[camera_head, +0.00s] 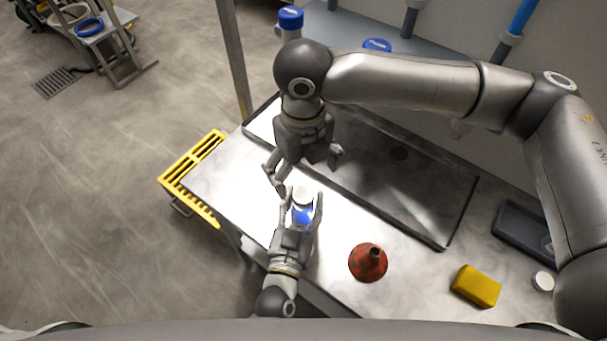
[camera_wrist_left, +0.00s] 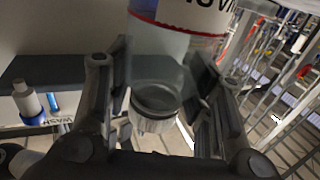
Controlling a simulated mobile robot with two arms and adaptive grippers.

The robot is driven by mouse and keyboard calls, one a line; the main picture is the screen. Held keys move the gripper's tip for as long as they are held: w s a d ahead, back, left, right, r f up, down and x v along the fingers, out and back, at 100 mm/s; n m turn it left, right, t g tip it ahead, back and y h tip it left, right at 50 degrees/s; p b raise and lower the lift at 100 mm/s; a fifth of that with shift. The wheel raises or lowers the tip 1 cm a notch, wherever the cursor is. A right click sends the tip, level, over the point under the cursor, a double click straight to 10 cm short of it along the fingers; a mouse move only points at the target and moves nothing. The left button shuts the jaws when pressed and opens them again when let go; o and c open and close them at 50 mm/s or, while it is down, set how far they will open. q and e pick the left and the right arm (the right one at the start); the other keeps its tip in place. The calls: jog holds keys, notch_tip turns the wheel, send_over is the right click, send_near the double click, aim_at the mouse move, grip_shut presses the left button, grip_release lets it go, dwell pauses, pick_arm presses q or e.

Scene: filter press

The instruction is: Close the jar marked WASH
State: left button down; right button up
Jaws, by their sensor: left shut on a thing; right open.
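My left gripper (camera_head: 302,205) is shut around a small white and blue jar (camera_head: 302,213) above the front of the metal bench. Its top end looks white and round; I cannot tell whether that is a lid or an open mouth. In the left wrist view, a grey, ribbed round piece (camera_wrist_left: 152,118) sits between the fingers. My right gripper (camera_head: 303,168) is open and empty just above the jar. A small white round piece (camera_head: 543,281) lies at the bench's right.
A shallow sink (camera_head: 440,239) lies behind, and a dark tray (camera_head: 508,222) at right. A yellow rack (camera_head: 190,178) juts from the left edge. Blue-capped containers (camera_head: 290,18) stand at the back.

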notch_tip(320, 180, up, 9)
dwell(0.4)
pick_arm(q)
jog(key=c, duration=0.6)
grip_release()
jog(key=v, duration=1.2)
